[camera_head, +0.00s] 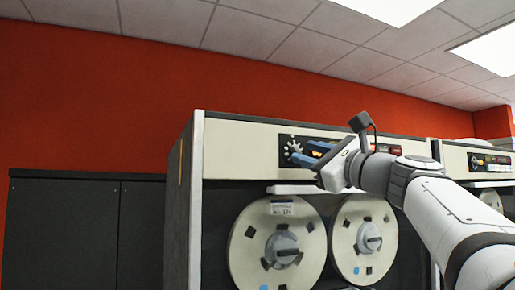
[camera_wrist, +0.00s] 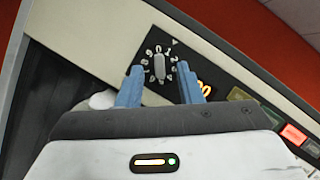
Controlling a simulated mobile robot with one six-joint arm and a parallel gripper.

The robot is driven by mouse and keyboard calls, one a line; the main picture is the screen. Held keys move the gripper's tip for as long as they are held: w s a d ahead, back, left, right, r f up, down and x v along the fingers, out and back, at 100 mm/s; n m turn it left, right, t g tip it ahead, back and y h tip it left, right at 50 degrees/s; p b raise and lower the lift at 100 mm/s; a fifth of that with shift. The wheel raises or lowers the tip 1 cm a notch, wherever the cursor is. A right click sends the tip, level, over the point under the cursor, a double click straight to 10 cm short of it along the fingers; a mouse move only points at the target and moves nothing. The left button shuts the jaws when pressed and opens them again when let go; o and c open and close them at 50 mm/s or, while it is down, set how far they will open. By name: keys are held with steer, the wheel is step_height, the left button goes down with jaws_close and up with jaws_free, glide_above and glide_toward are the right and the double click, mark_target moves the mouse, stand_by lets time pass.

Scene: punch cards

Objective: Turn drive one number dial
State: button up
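The number dial (camera_wrist: 159,66) is a grey knob on a black panel, ringed by white digits, in the wrist view. In the head view the dial (camera_head: 292,148) shows at the left end of the drive's black control strip. My gripper (camera_wrist: 158,88) has two blue fingers, apart, one on each side of the knob in the picture. I cannot tell whether they touch it. In the head view my gripper (camera_head: 307,154) reaches in from the right, with its fingertips close by the dial.
The tape drive cabinet (camera_head: 240,135) carries two tape reels (camera_head: 246,250) below the strip. A second drive (camera_head: 455,155) stands to the right. A dark cabinet (camera_head: 80,235) is at the left. An orange-red lit button (camera_wrist: 293,134) is right of the dial.

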steer(key=shift+x, duration=0.9)
steer(key=shift+c, duration=0.2)
jaws_close()
